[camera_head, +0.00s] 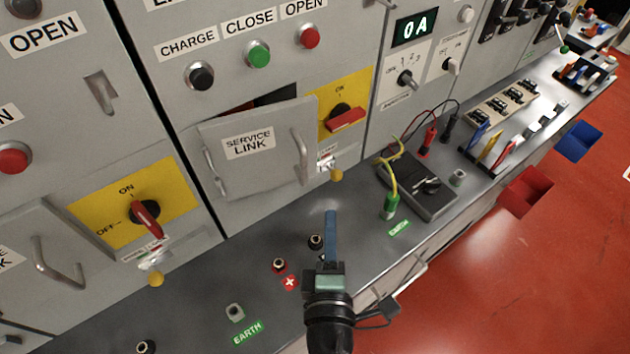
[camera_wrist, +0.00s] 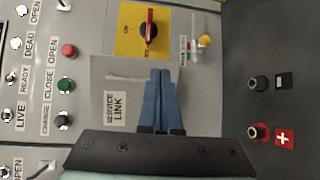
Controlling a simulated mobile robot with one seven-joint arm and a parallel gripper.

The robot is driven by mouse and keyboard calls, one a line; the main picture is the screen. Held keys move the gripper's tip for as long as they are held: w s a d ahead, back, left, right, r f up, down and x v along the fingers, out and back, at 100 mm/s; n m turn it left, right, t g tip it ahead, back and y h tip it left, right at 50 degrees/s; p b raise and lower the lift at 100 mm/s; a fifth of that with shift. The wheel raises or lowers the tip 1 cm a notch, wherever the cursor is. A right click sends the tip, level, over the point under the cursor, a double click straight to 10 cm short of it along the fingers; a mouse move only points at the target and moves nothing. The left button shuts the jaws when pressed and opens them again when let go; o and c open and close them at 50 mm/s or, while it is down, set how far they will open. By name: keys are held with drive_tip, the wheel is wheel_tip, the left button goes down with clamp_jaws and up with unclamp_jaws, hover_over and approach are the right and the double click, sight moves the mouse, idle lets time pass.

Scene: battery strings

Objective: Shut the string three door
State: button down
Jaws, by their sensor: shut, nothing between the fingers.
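A grey door labelled SERVICE LINK (camera_head: 222,163) stands slightly ajar in the head view, with a dark gap showing above its top edge. It has a bar handle (camera_head: 300,157) near its right edge. No label in view reads string three, so I cannot tell its number. My gripper (camera_head: 331,216), with blue fingers, is shut and empty above the bench, in front of and to the right of the door, apart from it in the head view. In the wrist view the fingers (camera_wrist: 161,75) overlap part of the door (camera_wrist: 112,80) and hide some of it.
A yellow switch panel (camera_head: 358,88) with a red handle (camera_head: 345,120) adjoins the door's right side. The bench (camera_head: 205,290) carries terminals and a grey meter box (camera_head: 435,200) with leads. Another panel with a red rotary switch (camera_head: 147,217) stands at left.

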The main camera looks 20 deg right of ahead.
sight(303, 171)
drive_tip(key=s+a+r+m+h+b, duration=0.1)
drive_tip(key=s+a+r+m+h, duration=0.25)
drive_tip(key=a, duration=0.75)
drive_tip(key=shift+n, duration=0.45)
drive_tip(key=p+x, duration=0.1)
drive_tip(key=x, duration=0.3)
drive_tip(key=p+x, duration=0.2)
drive_tip(key=x, duration=0.2)
drive_tip(key=p+x, duration=0.2)
drive_tip(key=x, duration=0.2)
drive_tip(key=shift+d, duration=0.5)
drive_tip(key=shift+w+d+f, duration=0.15)
drive_tip(key=shift+w+d, duration=0.15)
drive_tip(key=shift+w, duration=0.1)
drive_tip(key=b+x, duration=0.1)
drive_tip(key=x, duration=0.1)
drive_tip(key=b+x, duration=0.2)
drive_tip(key=shift+w+a+f, duration=0.15)
drive_tip(key=shift+a+f, duration=0.05)
drive_tip(key=shift+a, duration=0.05)
drive_tip(key=shift+r, duration=0.2)
